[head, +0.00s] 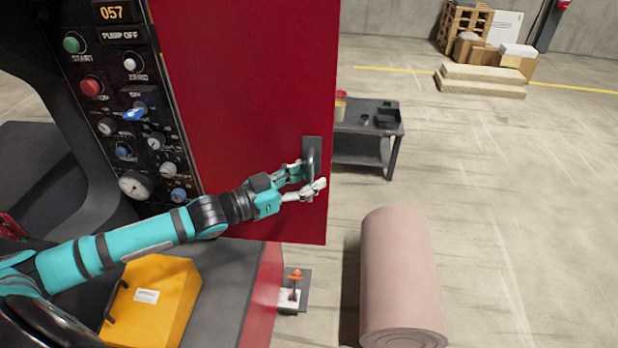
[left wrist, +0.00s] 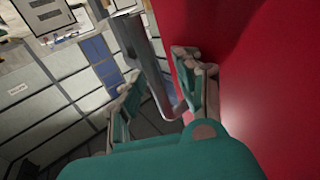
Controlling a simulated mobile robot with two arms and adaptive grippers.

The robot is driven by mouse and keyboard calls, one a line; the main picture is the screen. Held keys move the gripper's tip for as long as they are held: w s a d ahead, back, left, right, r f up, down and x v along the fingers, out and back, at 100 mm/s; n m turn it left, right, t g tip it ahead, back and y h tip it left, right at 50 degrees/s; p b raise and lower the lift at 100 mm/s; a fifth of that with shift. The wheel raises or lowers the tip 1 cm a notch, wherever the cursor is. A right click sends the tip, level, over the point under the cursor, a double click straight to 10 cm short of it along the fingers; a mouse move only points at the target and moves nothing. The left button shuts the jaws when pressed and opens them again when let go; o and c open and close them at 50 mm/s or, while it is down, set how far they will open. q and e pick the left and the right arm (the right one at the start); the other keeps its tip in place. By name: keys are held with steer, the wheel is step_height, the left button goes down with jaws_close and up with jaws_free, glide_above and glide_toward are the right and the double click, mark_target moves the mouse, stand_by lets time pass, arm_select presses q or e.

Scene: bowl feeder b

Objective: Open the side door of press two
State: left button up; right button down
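The red side door (head: 250,90) of the press fills the middle of the head view, and its flat red face also shows at the right of the left wrist view (left wrist: 260,70). A grey bar handle (head: 311,153) stands near its right edge. My left gripper (head: 312,178) is at the lower part of this handle. In the left wrist view, the handle (left wrist: 152,65) passes between the two separated fingers, with a gap to the left finger; contact with the right finger is unclear. My right gripper is not in view.
A control panel (head: 128,90) with buttons and knobs is left of the door. A yellow case (head: 160,300) lies below my left arm. A pink roll (head: 400,270) stands on the floor at right. A dark cart (head: 365,130) is behind the door's edge. Open floor lies farther right.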

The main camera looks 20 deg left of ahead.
arm_select(q)
steer(key=shift+d, duration=0.15)
steer(key=v, duration=1.2)
stand_by(0.7)
